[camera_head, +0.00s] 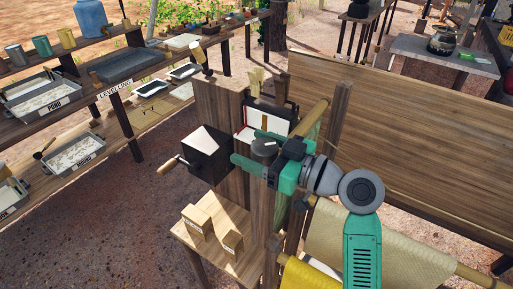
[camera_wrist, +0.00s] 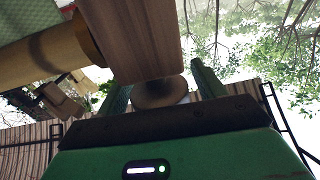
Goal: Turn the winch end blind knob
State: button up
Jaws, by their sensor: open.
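A dark grey round knob (camera_head: 264,146) shows between the fingers of my green gripper (camera_head: 246,146) in the head view, beside the wooden posts. In the wrist view a brownish round knob (camera_wrist: 160,93) sits between the two fingers of my gripper (camera_wrist: 160,80), below the end of a wooden post (camera_wrist: 132,38). The fingers are open, one on each side of the knob, with visible gaps. I cannot tell whether either finger touches it. The black winch box (camera_head: 207,153) with a wooden-handled crank (camera_head: 168,166) stands just left of my gripper.
A small wooden shelf (camera_head: 238,268) with wooden blocks (camera_head: 197,222) lies below. A red-edged case (camera_head: 265,118) is behind my gripper. A wooden panel (camera_head: 400,125) and a roller with pale sheet (camera_head: 380,240) are at right. Labelled trays (camera_head: 75,155) stand on shelving at left.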

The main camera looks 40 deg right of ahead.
jog(key=v, duration=0.7)
jog(key=shift+s, duration=0.4)
jog(key=shift+d, duration=0.15)
